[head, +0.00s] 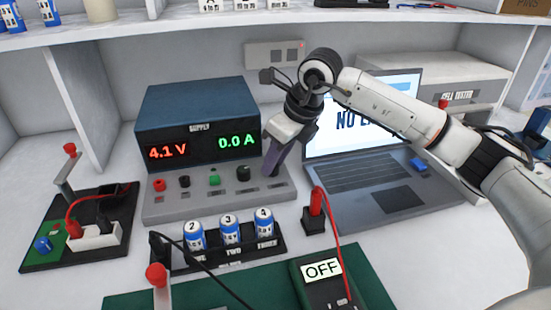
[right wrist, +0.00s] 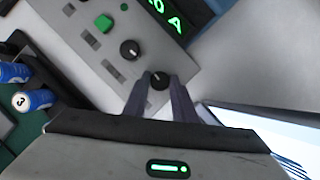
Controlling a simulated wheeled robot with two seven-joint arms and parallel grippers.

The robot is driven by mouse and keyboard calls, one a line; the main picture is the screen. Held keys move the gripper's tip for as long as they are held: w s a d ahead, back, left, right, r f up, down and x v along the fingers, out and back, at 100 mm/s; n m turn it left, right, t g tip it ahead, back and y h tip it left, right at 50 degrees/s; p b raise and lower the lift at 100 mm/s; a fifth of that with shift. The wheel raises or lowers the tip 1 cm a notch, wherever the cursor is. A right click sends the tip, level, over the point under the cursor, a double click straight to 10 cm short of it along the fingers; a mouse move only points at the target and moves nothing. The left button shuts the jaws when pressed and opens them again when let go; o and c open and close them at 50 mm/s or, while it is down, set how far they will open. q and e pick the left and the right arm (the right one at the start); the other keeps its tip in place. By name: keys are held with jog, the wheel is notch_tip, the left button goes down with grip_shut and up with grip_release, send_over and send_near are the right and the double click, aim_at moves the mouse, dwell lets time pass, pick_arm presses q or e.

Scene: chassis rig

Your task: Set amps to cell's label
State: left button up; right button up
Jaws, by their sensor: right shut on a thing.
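The blue supply (head: 200,110) shows 4.1 V in red and 0.0 A in green in the head view. Its grey front panel has a black knob (head: 243,173) in the middle and another knob at the right end. My right gripper (head: 275,167) points down at that right-end knob, which its fingers mostly hide in the head view. My left gripper is not in view.
A laptop (head: 370,175) stands right of the supply, behind my right arm. A black board (head: 80,240) with a red wire is at left. A shelf crosses above.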

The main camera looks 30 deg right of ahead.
jog(key=m, duration=0.2)
jog(key=m+h, duration=0.1)
jog(key=m, duration=0.1)
jog(key=shift+a+t+h, duration=0.2)
jog(key=shift+t+h, duration=0.1)
jog(key=m+h, duration=0.1)
jog(key=m, duration=0.3)
jog(key=shift+a+m+h, duration=0.2)
jog(key=shift+m+h, duration=0.2)
jog(key=m, duration=0.2)
jog(key=m+g+h, duration=0.1)
jog(key=m, duration=0.2)
jog(key=shift+w+a+g+h, duration=0.1)
jog(key=shift+g+h, duration=0.2)
jog(key=shift+m+g+h, duration=0.3)
jog(key=shift+m, duration=0.9)
jog(key=o, duration=1)
jog(key=shift+o, duration=0.2)
